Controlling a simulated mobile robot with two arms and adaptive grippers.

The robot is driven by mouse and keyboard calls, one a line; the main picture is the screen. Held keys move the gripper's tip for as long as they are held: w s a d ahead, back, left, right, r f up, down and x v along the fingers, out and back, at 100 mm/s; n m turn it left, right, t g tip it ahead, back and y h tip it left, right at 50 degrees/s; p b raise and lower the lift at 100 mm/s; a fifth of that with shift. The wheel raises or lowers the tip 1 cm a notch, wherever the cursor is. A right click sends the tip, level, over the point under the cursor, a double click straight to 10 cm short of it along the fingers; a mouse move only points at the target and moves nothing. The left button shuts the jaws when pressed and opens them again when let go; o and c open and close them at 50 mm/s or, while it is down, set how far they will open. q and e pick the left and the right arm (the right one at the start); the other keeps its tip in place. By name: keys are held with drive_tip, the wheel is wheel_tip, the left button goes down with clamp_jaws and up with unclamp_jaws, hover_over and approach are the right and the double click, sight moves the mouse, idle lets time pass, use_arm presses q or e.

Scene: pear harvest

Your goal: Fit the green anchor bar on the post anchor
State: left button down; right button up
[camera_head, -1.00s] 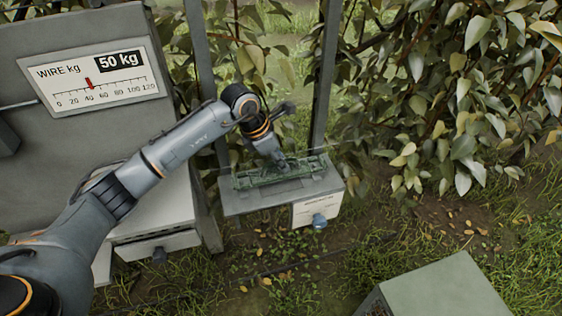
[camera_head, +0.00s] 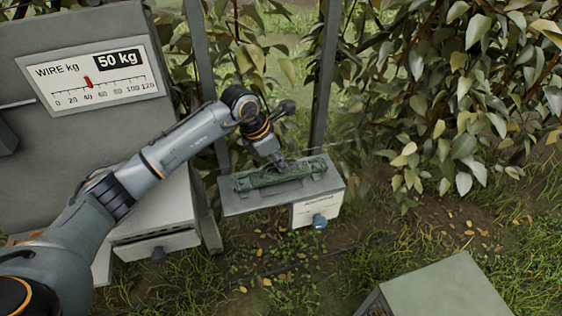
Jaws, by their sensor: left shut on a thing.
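The green anchor bar (camera_head: 262,178) lies lengthwise over the grey plate of the post anchor (camera_head: 240,205), between the two metal posts. I cannot tell whether it is seated or just above the plate. My left gripper (camera_head: 282,166) comes down from above and is shut on the bar near its middle. The fingertips are small and partly hidden by the wrist. My right gripper is not in view.
A gauge panel marked "WIRE kg" and "50 kg" (camera_head: 95,78) stands at the left, its red pointer near 40. A white drawer unit (camera_head: 158,244) is below it. Leafy branches (camera_head: 450,100) fill the right. A pale green box top (camera_head: 440,290) is at lower right.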

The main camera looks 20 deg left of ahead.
use_arm(q)
drive_tip(key=shift+f+b, duration=0.75)
drive_tip(key=shift+f, duration=0.2)
idle(0.6)
drive_tip(key=c, duration=1.3)
unclamp_jaws()
